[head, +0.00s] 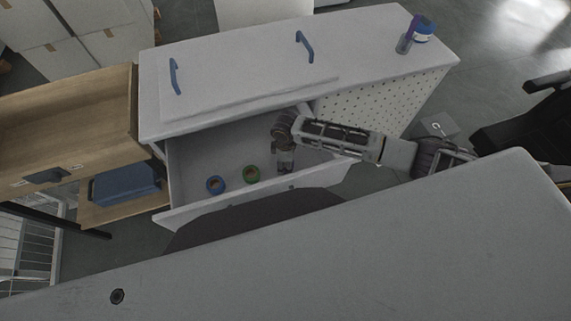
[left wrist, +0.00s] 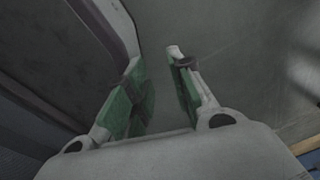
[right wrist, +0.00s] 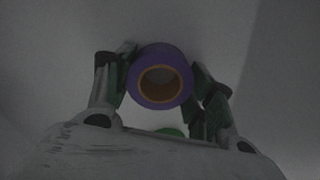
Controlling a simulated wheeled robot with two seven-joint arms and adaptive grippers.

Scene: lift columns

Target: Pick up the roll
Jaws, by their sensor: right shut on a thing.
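A purple tape roll (right wrist: 134,82) with an orange inner ring sits between the fingers of my right gripper (right wrist: 160,75) in the right wrist view. The gripper is shut on it, with a finger against each side. In the head view my right gripper (head: 285,160) reaches down into the open drawer (head: 196,152), and the purple roll is not clear there. A green roll (head: 246,178) and a blue roll (head: 209,186) lie in the drawer left of the gripper. The green roll's edge (right wrist: 172,132) also shows in the right wrist view. My left gripper (left wrist: 160,75) is open and empty.
The white cabinet top (head: 380,50) carries blue handles and a blue-and-white item (head: 422,30) at its far right. A grey tabletop (head: 360,250) fills the front. A wooden drawer unit (head: 70,125) with a blue bin (head: 125,185) stands left.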

